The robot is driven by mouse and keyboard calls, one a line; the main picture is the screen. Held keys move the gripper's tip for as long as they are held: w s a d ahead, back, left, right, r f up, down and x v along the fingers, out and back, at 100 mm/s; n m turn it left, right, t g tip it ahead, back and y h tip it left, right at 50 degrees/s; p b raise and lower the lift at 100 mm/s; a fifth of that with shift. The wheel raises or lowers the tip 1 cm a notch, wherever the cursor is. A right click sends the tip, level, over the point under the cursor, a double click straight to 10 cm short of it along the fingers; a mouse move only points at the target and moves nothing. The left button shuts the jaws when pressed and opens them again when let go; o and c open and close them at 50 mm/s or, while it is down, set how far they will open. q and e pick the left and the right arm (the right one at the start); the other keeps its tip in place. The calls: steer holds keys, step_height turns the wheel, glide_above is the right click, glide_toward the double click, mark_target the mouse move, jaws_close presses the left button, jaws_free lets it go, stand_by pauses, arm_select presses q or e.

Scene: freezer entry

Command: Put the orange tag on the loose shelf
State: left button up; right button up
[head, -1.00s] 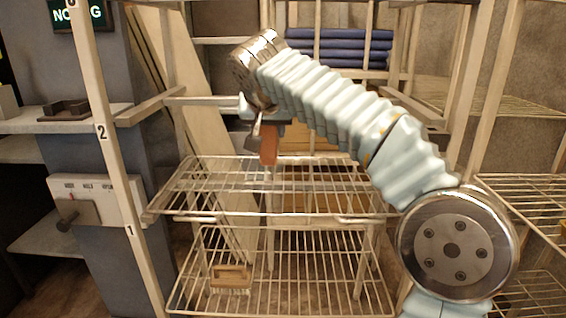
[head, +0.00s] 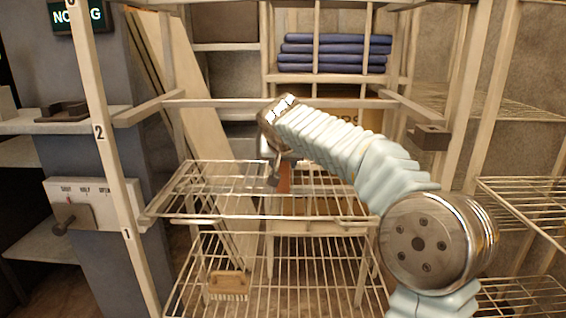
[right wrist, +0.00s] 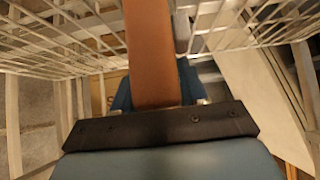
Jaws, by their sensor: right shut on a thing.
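The orange tag (head: 283,178) hangs below my right gripper (head: 277,164), at the upper wire shelf (head: 215,205) in the head view. My right gripper is shut on it and partly hidden behind the wrist. In the right wrist view the orange tag (right wrist: 151,50) runs from between the blue fingers (right wrist: 155,98) to the top edge, with shelf wires (right wrist: 65,38) on both sides. I cannot tell whether the tag touches the wires. The upper shelf rests within the wooden frame; no label shows which shelf is the loose one. My left gripper is not in view.
A lower wire shelf (head: 275,285) holds a wooden brush (head: 229,285). Wooden posts (head: 104,160) and side rails (head: 148,108) frame the shelves. Leaning boards (head: 205,130) stand behind on the left. Folded blue cloths (head: 335,55) lie at the back. The upper shelf's wires look clear.

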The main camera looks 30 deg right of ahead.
steer(key=o, duration=1.1)
steer(key=v, duration=1.2)
steer(key=shift+p, duration=0.4)
